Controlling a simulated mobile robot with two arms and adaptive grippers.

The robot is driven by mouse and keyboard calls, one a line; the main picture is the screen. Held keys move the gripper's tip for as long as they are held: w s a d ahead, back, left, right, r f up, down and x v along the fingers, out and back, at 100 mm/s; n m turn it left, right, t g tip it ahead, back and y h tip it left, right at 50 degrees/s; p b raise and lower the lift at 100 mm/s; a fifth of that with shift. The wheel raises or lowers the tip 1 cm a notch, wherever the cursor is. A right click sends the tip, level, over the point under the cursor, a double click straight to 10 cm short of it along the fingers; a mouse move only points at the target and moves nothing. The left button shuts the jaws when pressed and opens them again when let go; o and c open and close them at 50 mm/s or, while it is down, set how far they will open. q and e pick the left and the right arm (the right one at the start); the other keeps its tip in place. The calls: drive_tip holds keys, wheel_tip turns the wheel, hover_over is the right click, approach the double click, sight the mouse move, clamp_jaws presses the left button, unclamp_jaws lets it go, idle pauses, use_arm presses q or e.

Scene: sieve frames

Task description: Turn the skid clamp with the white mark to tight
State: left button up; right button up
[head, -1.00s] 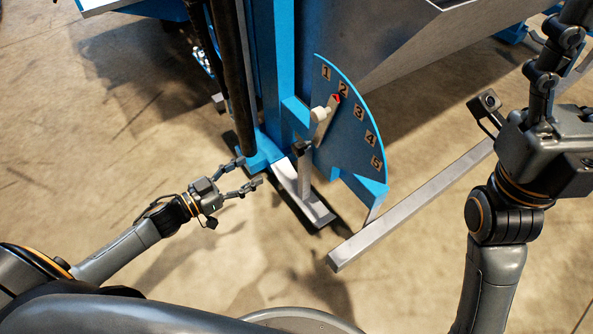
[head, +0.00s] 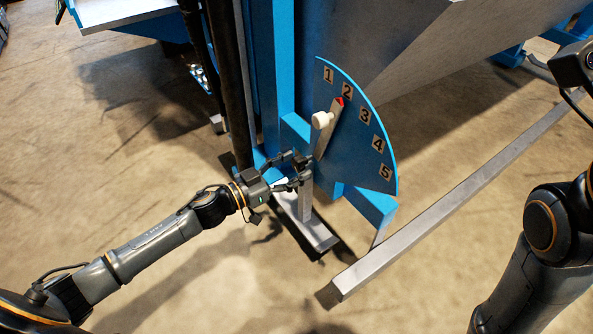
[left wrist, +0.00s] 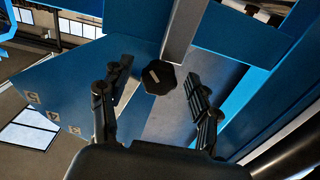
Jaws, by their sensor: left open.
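The skid clamp is a dark, many-sided knob (left wrist: 159,80) with a short white bar mark on its face in the left wrist view. In the head view the knob (head: 302,162) is small and partly hidden by my fingers, near the top of a grey upright post. My left gripper (head: 293,170) is open with its fingers reaching to the knob. In the left wrist view one finger stands on each side of the knob, with gaps showing, and the knob lies slightly ahead between the tips. My right gripper is outside the picture; only its arm shows.
A blue quadrant plate (head: 365,150) numbered 1 to 5 stands just right of the knob. Its lever (head: 328,135) has a white handle and a red tip near 2. A black vertical pole (head: 228,90) and a long grey floor bar (head: 420,230) flank the area.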

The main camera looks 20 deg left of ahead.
use_arm(q)
drive_tip(key=shift+w+d, duration=0.4)
drive_tip(key=shift+w, duration=0.1)
drive_tip(key=c, duration=1.2)
